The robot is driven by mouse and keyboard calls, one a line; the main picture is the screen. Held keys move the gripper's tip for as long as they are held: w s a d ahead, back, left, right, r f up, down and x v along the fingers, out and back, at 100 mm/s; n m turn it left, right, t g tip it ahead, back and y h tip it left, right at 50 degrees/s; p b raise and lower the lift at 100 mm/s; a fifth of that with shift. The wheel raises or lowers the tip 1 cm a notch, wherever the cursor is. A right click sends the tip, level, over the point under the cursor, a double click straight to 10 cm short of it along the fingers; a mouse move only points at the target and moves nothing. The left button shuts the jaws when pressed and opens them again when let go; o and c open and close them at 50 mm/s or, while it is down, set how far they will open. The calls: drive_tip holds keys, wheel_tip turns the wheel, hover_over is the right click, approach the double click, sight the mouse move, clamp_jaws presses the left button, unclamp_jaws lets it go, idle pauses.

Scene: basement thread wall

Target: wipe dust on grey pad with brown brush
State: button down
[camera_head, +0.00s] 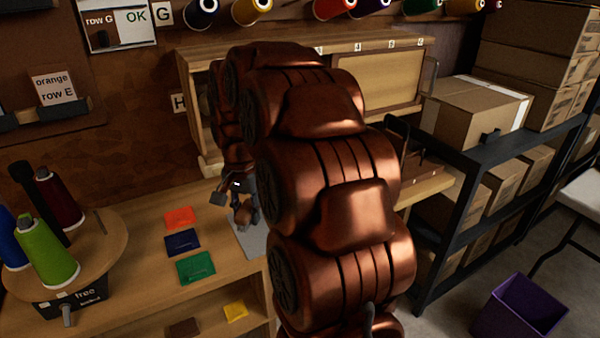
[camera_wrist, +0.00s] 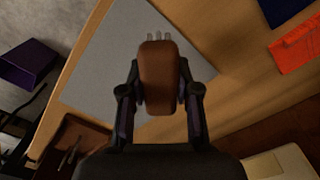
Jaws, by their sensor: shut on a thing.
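My gripper (camera_wrist: 159,92) is shut on the brown brush (camera_wrist: 158,78), which lies between its two fingers in the wrist view. Pale bristle tufts show at the brush's far end. The grey pad (camera_wrist: 112,55) lies flat on the wooden worktop, behind the brush in that view. In the head view my gripper (camera_head: 245,198) points down with the brush (camera_head: 243,214) over the pad (camera_head: 256,242), whose right side my arm hides. I cannot tell whether the bristles touch the pad. I cannot make out any dust on it.
Orange (camera_head: 179,217), blue (camera_head: 183,241) and green (camera_head: 196,267) squares lie left of the pad. A round stand (camera_head: 105,245) with thread cones is at the far left. A wooden cabinet (camera_head: 190,90) stands behind. A purple bin (camera_head: 518,308) is on the floor at right.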

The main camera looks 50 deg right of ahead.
drive_tip(key=shift+r+p, duration=0.6)
drive_tip(key=shift+r, duration=1.45)
